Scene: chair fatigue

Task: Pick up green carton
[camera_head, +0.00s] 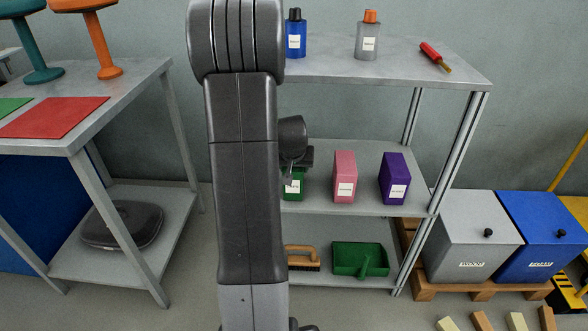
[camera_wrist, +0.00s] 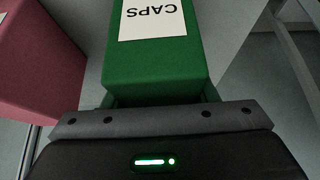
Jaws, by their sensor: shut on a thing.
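The green carton (camera_head: 293,188) stands on the middle shelf of the grey rack, partly hidden behind my arm in the head view. In the wrist view the green carton (camera_wrist: 155,65) fills the upper middle, with a white label reading "CAPS" upside down. My gripper (camera_wrist: 155,100) is shut on the green carton, right at its near end. In the head view my gripper (camera_head: 290,178) reaches to the carton from behind my arm, and its fingers are mostly hidden.
A pink carton (camera_head: 344,178) stands to the right of the green one, with a purple carton (camera_head: 394,179) beyond it. The pink carton also shows close by in the wrist view (camera_wrist: 45,65). A brush (camera_head: 303,258) and green dustpan (camera_head: 360,259) lie on the bottom shelf.

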